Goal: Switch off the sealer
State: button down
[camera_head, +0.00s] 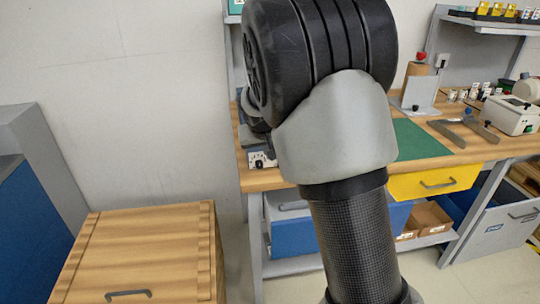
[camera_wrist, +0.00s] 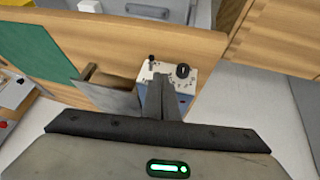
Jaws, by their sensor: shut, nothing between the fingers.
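The sealer shows in the wrist view as a small blue-grey box with a white control panel (camera_wrist: 168,69). The panel carries a black round knob (camera_wrist: 183,71) on the right and a small dark switch lever (camera_wrist: 151,60) on the left. My gripper (camera_wrist: 158,80) is shut and empty, its fingertips over the panel between lever and knob. I cannot tell whether they touch it. In the head view part of the sealer (camera_head: 261,160) shows at the bench's left front edge; my arm hides the rest and my gripper. The switch's setting is unclear.
The wooden workbench (camera_head: 460,152) bears a green mat (camera_head: 415,140), tools and a white device (camera_head: 512,114) at right. A yellow drawer (camera_head: 436,183) hangs below. A wooden-topped cart (camera_head: 140,250) stands at left, with a floor gap between it and the bench.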

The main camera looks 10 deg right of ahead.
jog(key=s+a+r, duration=0.2)
jog(key=s+r, duration=0.4)
jog(key=s, duration=0.2)
jog(key=shift+r, duration=0.2)
jog(key=shift+a, duration=0.1)
jog(key=s+d+r+y, duration=0.1)
jog(key=s+r, duration=0.2)
jog(key=s, duration=1.1)
jog(key=s+d+r+y, duration=0.1)
jog(key=s+d+r, duration=0.1)
jog(key=s, duration=1.2)
notch_tip(320, 180, up, 16)
jog(key=p, duration=1.6)
jog(key=shift+s+a+n+g, duration=0.15)
jog(key=shift+s+n+g, duration=0.15)
jog(key=shift+g, duration=0.1)
